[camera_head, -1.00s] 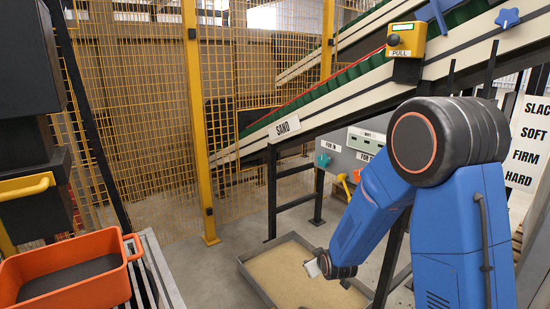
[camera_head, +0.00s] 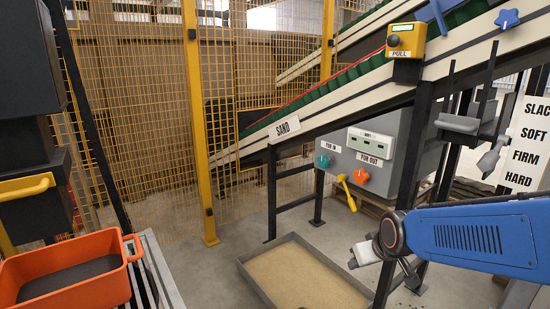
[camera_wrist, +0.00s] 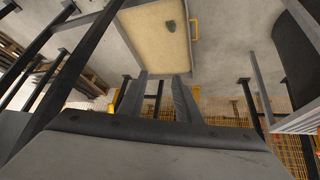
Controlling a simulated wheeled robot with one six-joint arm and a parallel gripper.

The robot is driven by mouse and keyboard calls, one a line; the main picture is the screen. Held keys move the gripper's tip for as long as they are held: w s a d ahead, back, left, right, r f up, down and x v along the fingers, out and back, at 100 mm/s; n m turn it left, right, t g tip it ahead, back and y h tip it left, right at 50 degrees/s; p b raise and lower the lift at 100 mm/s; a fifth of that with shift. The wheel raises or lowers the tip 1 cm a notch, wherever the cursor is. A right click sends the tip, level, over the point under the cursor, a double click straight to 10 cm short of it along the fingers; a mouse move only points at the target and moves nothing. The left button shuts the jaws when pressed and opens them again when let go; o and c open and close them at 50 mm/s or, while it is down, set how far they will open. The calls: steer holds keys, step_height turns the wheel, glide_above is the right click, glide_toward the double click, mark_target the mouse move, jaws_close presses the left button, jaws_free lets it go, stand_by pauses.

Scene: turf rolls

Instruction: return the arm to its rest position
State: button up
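My gripper (camera_head: 362,256) is at the lower right of the head view, at the end of my blue arm link, which now lies nearly level from the right edge. It appears just right of the sand tray (camera_head: 270,297). In the wrist view its two grey fingers (camera_wrist: 158,98) stand apart with nothing seen between them. The sand tray also shows at the top of the wrist view (camera_wrist: 139,50), with a small dark green thing (camera_wrist: 170,25) on the sand.
A grey control box (camera_head: 400,135) with knobs and a yellow lever (camera_head: 347,192) stands behind my gripper. A sloped conveyor (camera_head: 350,112) with black legs runs above. An orange bin (camera_head: 75,285) is at lower left. Yellow mesh fencing (camera_head: 130,130) closes the back.

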steer(key=s+d+r+m+g, duration=0.1)
steer(key=s+d+r, duration=0.1)
steer(key=s, duration=0.8)
steer(key=s+d+r+m+g, duration=0.1)
steer(key=s+d+r, duration=0.2)
steer(key=s, duration=0.8)
steer(key=shift+s+m+h, duration=0.25)
steer(key=shift+m+h, duration=0.15)
